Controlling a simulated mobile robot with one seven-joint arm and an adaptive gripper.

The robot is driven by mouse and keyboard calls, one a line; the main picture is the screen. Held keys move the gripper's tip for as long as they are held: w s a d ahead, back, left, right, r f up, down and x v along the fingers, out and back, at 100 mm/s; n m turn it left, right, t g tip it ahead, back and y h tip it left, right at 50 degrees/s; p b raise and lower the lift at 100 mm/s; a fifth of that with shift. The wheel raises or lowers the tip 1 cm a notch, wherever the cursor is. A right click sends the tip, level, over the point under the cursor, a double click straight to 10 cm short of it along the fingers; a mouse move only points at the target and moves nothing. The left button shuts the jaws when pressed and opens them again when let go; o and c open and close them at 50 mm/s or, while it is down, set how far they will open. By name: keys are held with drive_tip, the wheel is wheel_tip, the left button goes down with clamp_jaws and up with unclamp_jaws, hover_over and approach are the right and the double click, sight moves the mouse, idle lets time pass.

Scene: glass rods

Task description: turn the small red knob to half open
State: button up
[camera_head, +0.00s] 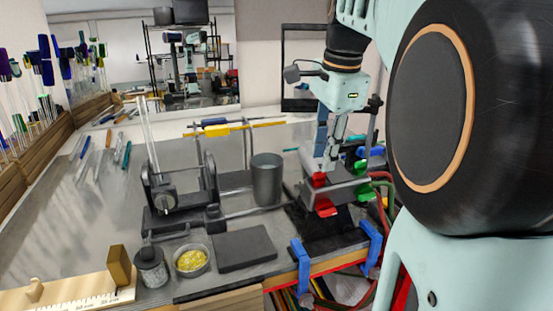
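My gripper (326,165) points down over the torch-like burner assembly (350,187) at the right of the bench. A small red part (319,180) shows right at the fingertips, on top of the burner's grey body. A larger red part (325,207) sits lower on its front. I cannot tell for sure which of these is the small red knob, or how far it is turned. The fingertips overlap the upper red part in this view. Whether they touch or grip it is too small to tell.
Green (362,195) and blue (363,152) parts sit beside the burner, with hoses at its right. Blue clamps (301,265) hold the bench's front edge. A grey cup (267,180) and a rod stand (178,195) are to the left. A dark slab (245,248) lies in front.

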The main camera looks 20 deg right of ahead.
sight(320, 172)
drive_tip(key=shift+w+f, duration=0.2)
drive_tip(key=shift+f, duration=0.75)
drive_tip(key=shift+w+f, duration=0.15)
drive_tip(key=shift+f, duration=0.75)
clamp_jaws()
